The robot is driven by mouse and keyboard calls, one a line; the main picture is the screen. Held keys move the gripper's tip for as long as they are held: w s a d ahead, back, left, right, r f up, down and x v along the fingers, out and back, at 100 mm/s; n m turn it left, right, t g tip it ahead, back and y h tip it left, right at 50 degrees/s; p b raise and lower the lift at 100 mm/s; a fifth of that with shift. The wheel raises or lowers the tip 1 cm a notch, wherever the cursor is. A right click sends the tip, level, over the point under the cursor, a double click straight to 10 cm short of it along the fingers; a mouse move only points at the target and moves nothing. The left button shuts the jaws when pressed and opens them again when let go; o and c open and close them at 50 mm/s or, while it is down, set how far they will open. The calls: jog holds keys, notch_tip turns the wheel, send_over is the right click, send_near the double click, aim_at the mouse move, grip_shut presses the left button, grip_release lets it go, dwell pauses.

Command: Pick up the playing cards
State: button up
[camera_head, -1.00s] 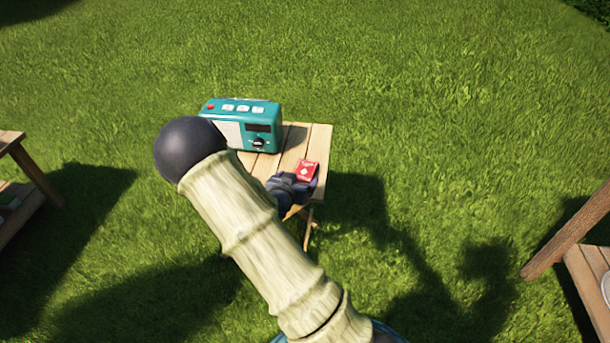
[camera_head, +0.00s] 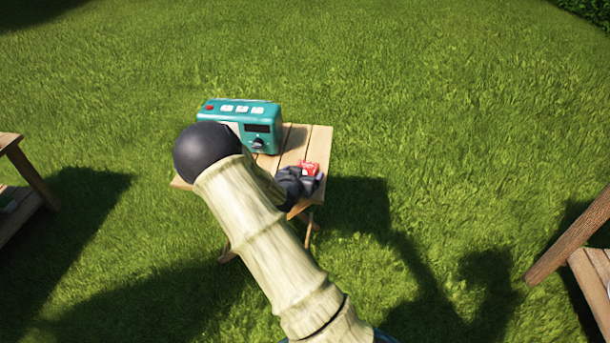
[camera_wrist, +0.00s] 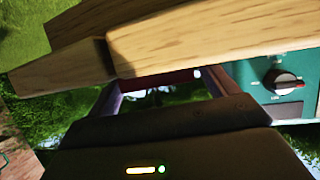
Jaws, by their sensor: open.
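The playing cards are a small red box (camera_head: 311,168) on the right part of the small wooden table (camera_head: 318,146). My gripper (camera_head: 303,176) is at the near side of the box and hides its lower part in the head view. In the wrist view my gripper (camera_wrist: 160,84) is open, with one finger on each side. A dark red strip (camera_wrist: 158,79), which looks like the box's edge, shows between the fingertips under the table boards. I cannot tell whether the fingers touch it.
A teal radio (camera_head: 262,112) stands at the back left of the table, close to my gripper; its knob shows in the wrist view (camera_wrist: 284,81). Other wooden furniture stands at the far left (camera_head: 30,170) and right (camera_head: 575,235). Grass lies all around.

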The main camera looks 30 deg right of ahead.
jog(key=shift+c, duration=0.3)
jog(key=c, duration=1)
notch_tip(320, 180, up, 10)
jog(key=p, duration=0.4)
